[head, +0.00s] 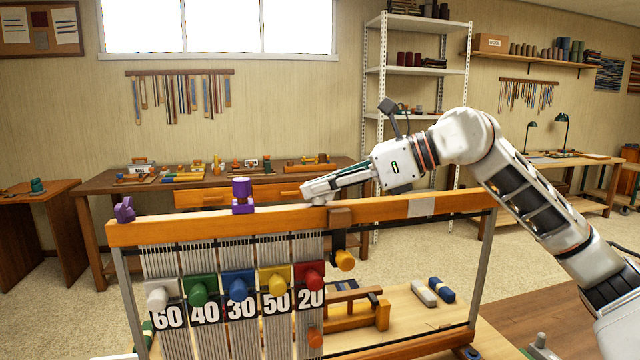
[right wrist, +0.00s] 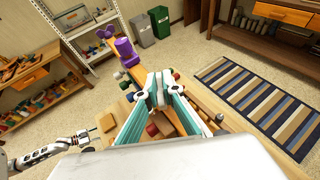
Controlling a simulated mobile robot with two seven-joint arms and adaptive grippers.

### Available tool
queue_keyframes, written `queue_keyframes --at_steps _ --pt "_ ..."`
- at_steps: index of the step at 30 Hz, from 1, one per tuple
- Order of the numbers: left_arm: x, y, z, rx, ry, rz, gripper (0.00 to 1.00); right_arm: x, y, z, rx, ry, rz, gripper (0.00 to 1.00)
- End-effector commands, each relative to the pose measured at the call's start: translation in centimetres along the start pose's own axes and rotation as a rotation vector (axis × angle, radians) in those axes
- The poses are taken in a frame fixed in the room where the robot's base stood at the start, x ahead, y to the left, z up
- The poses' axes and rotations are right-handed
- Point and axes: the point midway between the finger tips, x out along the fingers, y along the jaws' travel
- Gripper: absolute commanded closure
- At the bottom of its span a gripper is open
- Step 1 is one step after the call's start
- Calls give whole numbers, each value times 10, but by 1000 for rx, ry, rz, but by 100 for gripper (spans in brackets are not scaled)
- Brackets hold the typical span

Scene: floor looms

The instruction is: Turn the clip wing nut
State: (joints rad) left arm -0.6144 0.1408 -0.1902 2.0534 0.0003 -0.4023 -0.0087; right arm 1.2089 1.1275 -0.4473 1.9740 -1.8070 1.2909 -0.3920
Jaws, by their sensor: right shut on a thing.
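A purple wing-shaped piece (head: 124,210) sits on the left end of the loom's top beam (head: 170,230). A purple clip (head: 242,196) stands upright on the beam to its right. Both show in the right wrist view, the wing-shaped piece (right wrist: 105,31) beyond the clip (right wrist: 126,52). My right gripper (head: 312,192) is at the beam's top, right of the purple clip and apart from it. Its white fingertips (right wrist: 157,90) are close together on something; they hide what it is.
A workbench (head: 110,187) stands behind. Open floor and a striped rug (right wrist: 265,95) lie beside the loom.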

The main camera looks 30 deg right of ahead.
Motion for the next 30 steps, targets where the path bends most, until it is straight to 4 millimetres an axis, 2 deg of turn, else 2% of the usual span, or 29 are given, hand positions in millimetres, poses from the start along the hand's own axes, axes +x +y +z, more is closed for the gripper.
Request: queue_keyframes --at_steps 1,4,14,21,30 --pt "-2 -1 -8 -2 9 0 60 -4 -1 6 -13 -4 39 100" --pt "-6 0 -13 -10 12 4 60 -4 -1 7 -50 -4 127 100" --pt "-22 11 -19 -39 -6 29 60 -3 0 8 -170 -2 419 100" --pt "-30 9 -30 -51 -3 32 60 -2 0 7 -251 1 616 100" --pt "-38 4 -50 -46 10 27 60 -1 0 4 -322 4 783 100"
